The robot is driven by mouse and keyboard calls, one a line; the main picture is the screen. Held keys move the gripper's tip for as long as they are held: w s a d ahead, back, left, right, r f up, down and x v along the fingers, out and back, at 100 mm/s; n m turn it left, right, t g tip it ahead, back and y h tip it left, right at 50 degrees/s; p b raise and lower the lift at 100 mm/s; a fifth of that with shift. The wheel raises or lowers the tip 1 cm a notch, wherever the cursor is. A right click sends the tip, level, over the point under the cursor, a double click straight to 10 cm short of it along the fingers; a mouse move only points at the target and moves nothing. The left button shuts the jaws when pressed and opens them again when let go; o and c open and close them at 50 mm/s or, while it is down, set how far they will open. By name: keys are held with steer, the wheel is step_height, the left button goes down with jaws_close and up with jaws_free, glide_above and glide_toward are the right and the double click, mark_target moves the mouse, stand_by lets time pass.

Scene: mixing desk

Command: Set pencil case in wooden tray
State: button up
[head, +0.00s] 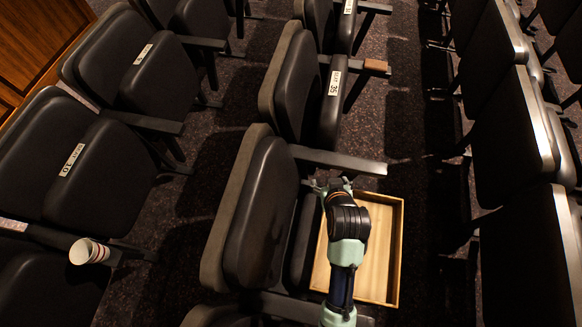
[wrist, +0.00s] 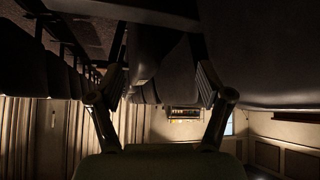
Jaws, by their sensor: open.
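The wooden tray (head: 398,250) is a shallow, light-wood box on the floor beside a black seat. Its visible bottom looks bare, and my arm hides part of its left and middle. My gripper (head: 322,187) is near the tray's upper left corner, by the seat's armrest, partly hidden in the head view. In the wrist view my gripper (wrist: 163,78) has its two fingers wide apart with nothing between them. I cannot make out a pencil case for sure; a small brown block (head: 376,66) on an armrest farther up is too small to tell.
Rows of black folding seats (head: 255,210) stand close on the left and more (head: 510,150) on the right. An armrest (head: 340,161) lies just above the tray. A paper cup (head: 88,251) lies on an armrest at lower left. The carpeted aisle (head: 405,120) is clear.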

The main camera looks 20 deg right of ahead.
steer(key=w+a+r+n+t+y, duration=0.1)
steer(key=a+r+n+t+y, duration=0.2)
steer(key=a+r, duration=1.8)
steer(key=shift+a+r+n+t, duration=0.35)
steer(key=shift+a+t, duration=0.35)
steer(key=shift+t, duration=0.5)
